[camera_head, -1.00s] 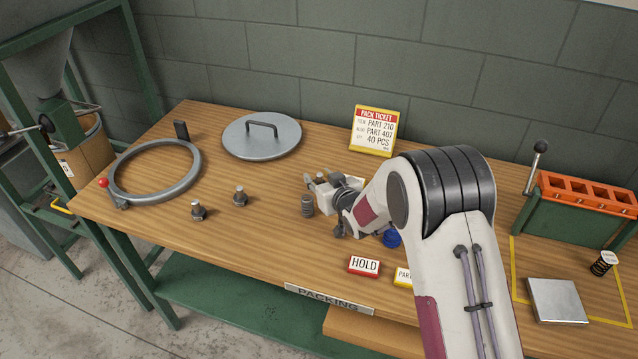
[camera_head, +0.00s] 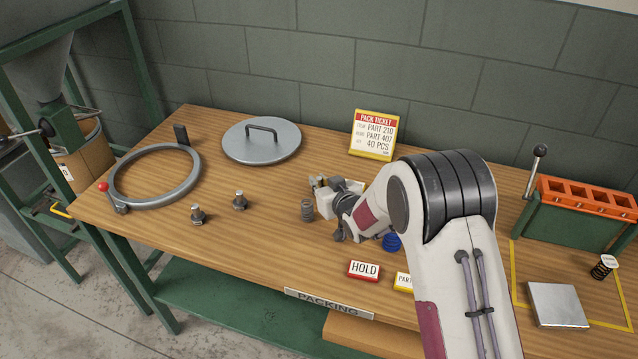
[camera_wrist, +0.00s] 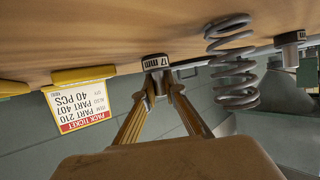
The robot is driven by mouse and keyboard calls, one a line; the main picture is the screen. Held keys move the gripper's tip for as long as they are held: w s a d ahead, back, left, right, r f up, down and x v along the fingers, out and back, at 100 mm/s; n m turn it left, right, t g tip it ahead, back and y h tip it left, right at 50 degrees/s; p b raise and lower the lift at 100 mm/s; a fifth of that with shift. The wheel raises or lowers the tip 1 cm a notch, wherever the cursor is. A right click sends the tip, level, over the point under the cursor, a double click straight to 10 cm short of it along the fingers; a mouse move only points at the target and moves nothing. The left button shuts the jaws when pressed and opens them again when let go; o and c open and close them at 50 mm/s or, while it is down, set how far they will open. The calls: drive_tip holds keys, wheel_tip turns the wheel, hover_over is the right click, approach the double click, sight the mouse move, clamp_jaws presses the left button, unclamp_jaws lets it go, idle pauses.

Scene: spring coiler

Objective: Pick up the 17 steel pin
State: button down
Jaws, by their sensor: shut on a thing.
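The steel pin marked 17 mm (camera_wrist: 156,63) shows in the wrist view as a short pin with a dark labelled band, between my fingertips. My gripper (camera_wrist: 160,92) is shut on it. The labelled end lies against the brown wooden surface in the picture; I cannot tell whether it touches. In the head view my gripper (camera_head: 320,184) is low over the middle of the bench, and my wrist and fingers mostly hide the pin there. A grey coil spring (camera_wrist: 234,62) stands beside the pin, apart from my fingers; the head view shows it too (camera_head: 307,211).
Two bolt-like metal pieces (camera_head: 198,214) (camera_head: 240,201) stand to the left. A blue coil (camera_head: 391,242) and a HOLD sign (camera_head: 364,270) are near my wrist. Bare bench lies front left.

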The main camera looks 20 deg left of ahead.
sight(320, 177)
drive_tip(key=shift+r, duration=4.95)
